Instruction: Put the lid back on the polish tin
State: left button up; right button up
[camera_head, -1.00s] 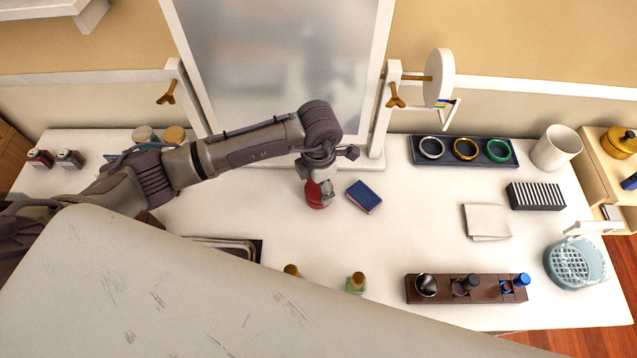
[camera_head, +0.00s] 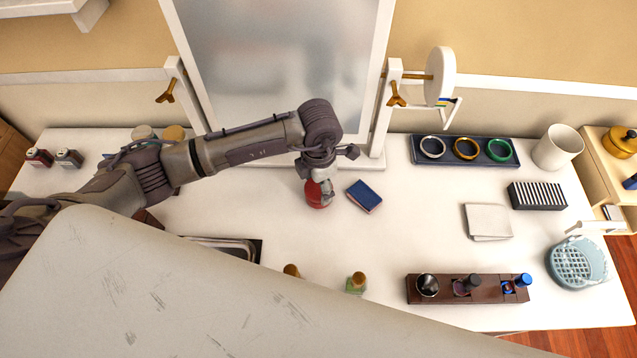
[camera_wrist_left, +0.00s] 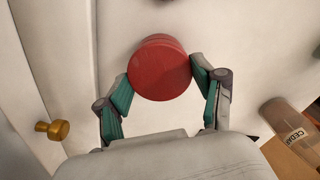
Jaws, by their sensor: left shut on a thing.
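A round red lid (camera_wrist_left: 160,68) shows from above in the left wrist view, between the two fingers of my left gripper (camera_wrist_left: 161,77). It also shows in the head view as a small red shape (camera_head: 314,194) over the white table, in front of the mirror. My left gripper (camera_head: 322,186) is shut on it, pointing down. A thin seam shows at the lid's far edge in the wrist view. The tin body cannot be told apart from the lid; whether it is underneath is unclear. My right gripper is not in view.
A small blue box (camera_head: 364,196) lies just right of the red piece. The ring tray (camera_head: 490,159), striped box (camera_head: 537,196), folded cloth (camera_head: 488,221), brown rack (camera_head: 450,291) and blue basket (camera_head: 556,266) stand further right. The table between is clear. The mirror (camera_head: 280,60) rises behind.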

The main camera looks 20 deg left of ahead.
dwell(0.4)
pick_arm(q)
jog(key=shift+f+b, duration=0.15)
jog(key=shift+b, duration=0.3)
dwell(0.6)
jog(key=o, duration=0.8)
jog(key=shift+o, duration=0.4)
jog(key=shift+r+p, duration=2.25)
jog(key=shift+r, duration=1.3)
jog(key=shift+c, duration=0.2)
grip_shut()
